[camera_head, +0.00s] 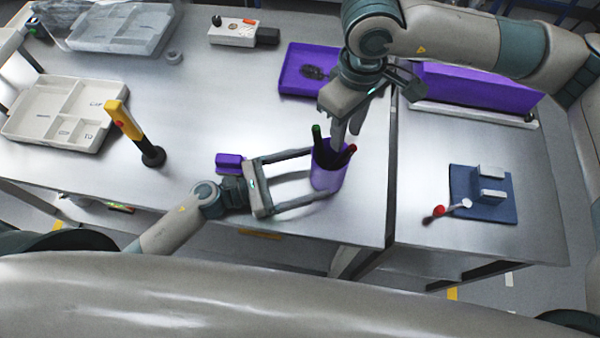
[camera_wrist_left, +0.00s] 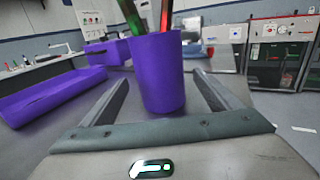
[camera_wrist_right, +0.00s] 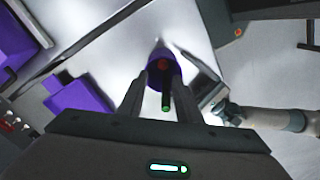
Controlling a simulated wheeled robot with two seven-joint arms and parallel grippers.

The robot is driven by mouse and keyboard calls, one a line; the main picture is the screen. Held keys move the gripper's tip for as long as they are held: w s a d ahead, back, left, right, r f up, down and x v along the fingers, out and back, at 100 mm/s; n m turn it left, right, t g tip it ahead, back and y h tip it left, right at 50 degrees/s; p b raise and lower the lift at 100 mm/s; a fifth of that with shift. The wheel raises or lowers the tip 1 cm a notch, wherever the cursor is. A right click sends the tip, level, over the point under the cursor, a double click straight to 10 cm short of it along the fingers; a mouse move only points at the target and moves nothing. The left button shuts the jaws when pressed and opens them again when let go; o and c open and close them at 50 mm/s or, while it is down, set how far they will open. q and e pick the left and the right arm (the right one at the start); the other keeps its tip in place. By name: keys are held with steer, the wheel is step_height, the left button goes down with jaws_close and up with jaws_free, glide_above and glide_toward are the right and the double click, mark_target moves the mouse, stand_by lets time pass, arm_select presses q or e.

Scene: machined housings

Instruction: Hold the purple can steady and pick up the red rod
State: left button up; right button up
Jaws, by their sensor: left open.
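The purple can (camera_head: 325,179) stands upright near the table's front edge, holding a green rod (camera_head: 317,131), a red rod (camera_head: 352,149) and something dark. My left gripper (camera_head: 322,174) is open, with one finger on each side of the can. In the left wrist view the can (camera_wrist_left: 158,75) stands between the fingers, with gaps on both sides. My right gripper (camera_head: 347,137) points down just above the can. In the right wrist view its fingers are apart, with the red rod tip (camera_wrist_right: 163,65) and green rod (camera_wrist_right: 166,103) showing between them. I cannot tell whether either finger touches a rod.
A purple tray (camera_head: 290,85) lies behind the can. A small purple block (camera_head: 229,158) is beside my left wrist. A yellow-black tool (camera_head: 124,121) stands at left near a white compartment tray (camera_head: 93,142). A blue fixture (camera_head: 466,205) is on the right table, across a seam.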

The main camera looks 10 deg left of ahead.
mark_target(340, 162)
arm_select(q)
steer(key=shift+x, duration=2.55)
steer(key=c, duration=1.2)
arm_select(e)
steer(key=shift+o, duration=0.6)
steer(key=shift+d+r, duration=0.1)
steer(key=shift+r, duration=0.4)
steer(key=r, duration=0.2)
steer(key=d+r, duration=0.1)
steer(key=r, duration=0.2)
steer(key=shift+s+d+r, duration=0.1)
steer(key=shift+d+r, duration=0.1)
steer(key=shift+r, duration=0.1)
steer(key=shift+f, duration=0.1)
